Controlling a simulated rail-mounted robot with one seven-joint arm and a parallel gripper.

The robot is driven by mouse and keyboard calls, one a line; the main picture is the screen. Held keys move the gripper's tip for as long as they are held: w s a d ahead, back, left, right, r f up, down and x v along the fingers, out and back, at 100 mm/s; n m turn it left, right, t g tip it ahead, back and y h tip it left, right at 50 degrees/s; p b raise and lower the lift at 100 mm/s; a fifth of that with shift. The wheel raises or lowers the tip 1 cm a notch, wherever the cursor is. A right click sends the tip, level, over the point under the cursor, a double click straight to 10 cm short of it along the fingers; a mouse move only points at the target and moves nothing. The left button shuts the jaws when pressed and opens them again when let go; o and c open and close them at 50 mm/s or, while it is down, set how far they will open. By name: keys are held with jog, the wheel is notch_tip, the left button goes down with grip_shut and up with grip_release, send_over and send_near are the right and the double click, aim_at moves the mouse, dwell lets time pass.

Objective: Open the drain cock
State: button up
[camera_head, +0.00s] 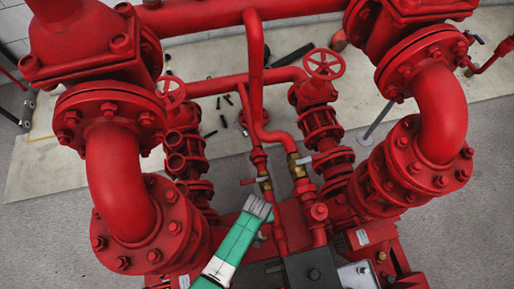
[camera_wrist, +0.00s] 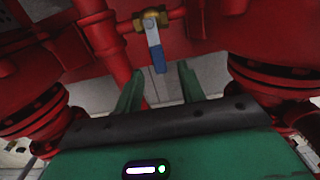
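A small cock with a brass body (camera_wrist: 151,20) and a blue lever (camera_wrist: 155,47) sits on a red pipe at the top of the wrist view. The lever hangs down from the brass body, crosswise to the pipe. My gripper (camera_wrist: 160,72) is open, its two green fingers apart below the lever. The lever's lower end lies in line with the gap, and I see no finger touching it. In the head view, two brass cocks (camera_head: 265,183) (camera_head: 297,166) sit on thin pipes beyond my green arm. I cannot tell which one the wrist view shows. My fingers are not clear there.
Large red flanged elbows (camera_head: 122,185) (camera_head: 440,112) stand left and right of the narrow space around my arm. Red handwheels (camera_head: 324,64) and a curved pipe (camera_head: 255,75) stand behind. Dark loose pieces lie on the pale floor (camera_head: 350,97).

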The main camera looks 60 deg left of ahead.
notch_tip(320, 180, down, 3)
jog(key=shift+w+f+b, duration=0.1)
jog(key=shift+f+b, duration=0.05)
jog(key=shift+b, duration=0.45)
grip_shut()
